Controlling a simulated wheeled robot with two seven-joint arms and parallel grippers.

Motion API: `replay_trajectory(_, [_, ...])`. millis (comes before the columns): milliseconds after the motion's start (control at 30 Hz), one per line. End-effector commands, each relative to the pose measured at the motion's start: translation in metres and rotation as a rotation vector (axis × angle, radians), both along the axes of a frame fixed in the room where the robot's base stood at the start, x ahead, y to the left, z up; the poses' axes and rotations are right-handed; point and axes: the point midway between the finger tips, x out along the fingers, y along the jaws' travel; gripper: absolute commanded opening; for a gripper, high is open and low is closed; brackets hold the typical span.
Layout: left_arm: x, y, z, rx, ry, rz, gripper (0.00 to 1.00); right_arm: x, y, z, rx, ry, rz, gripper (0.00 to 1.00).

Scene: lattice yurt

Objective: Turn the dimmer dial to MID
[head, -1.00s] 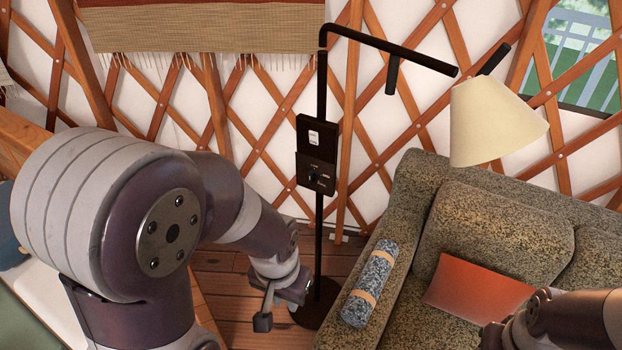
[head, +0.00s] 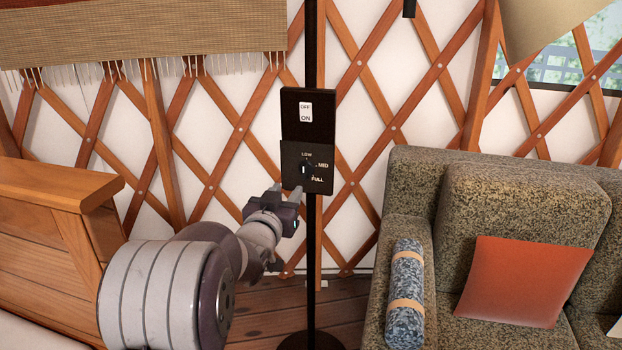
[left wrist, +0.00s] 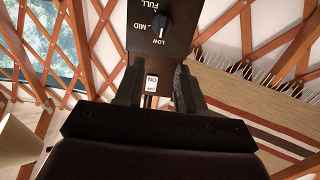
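The dimmer dial (head: 306,168) is a small black knob on the lower panel of a black control box on the lamp pole. LOW is printed above it, MID to its right and FULL below. In the left wrist view the dial (left wrist: 160,21) appears upside down, its white mark towards LOW. My left gripper (head: 286,190) is just below and left of the dial, apart from it. Its two fingers (left wrist: 159,66) are spread with nothing between them. My right gripper is out of view.
A white OFF/ON switch (head: 305,112) sits on the upper panel. The lamp pole (head: 311,260) stands before the lattice wall. A sofa (head: 405,215) with a blue roll and an orange cushion is at right. A wooden bench (head: 60,190) is at left.

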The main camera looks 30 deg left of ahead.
Motion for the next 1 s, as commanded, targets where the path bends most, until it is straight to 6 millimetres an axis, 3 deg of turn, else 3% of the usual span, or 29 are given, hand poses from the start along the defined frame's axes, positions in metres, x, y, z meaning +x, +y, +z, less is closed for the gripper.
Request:
replay_trajectory(400, [0.093, 0.022, -0.003, -0.008, -0.002, -0.001, 0.39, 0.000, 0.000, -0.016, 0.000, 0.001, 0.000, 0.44])
replay_trajectory(500, [0.108, 0.025, -0.002, -0.007, -0.002, -0.001, 0.39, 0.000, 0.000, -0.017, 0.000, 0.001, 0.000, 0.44])
replay_trajectory(700, [0.120, 0.028, -0.001, -0.007, -0.002, 0.000, 0.39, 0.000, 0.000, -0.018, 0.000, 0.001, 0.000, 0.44])
replay_trajectory(933, [0.120, 0.028, -0.001, -0.007, -0.001, 0.000, 0.39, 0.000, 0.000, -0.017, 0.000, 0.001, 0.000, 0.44])
replay_trajectory(967, [0.120, 0.028, -0.001, -0.007, -0.001, 0.000, 0.32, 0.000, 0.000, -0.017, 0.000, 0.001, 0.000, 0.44])
replay_trajectory(1000, [0.120, 0.028, -0.001, -0.007, -0.001, 0.000, 0.19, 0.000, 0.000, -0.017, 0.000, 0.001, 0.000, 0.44])
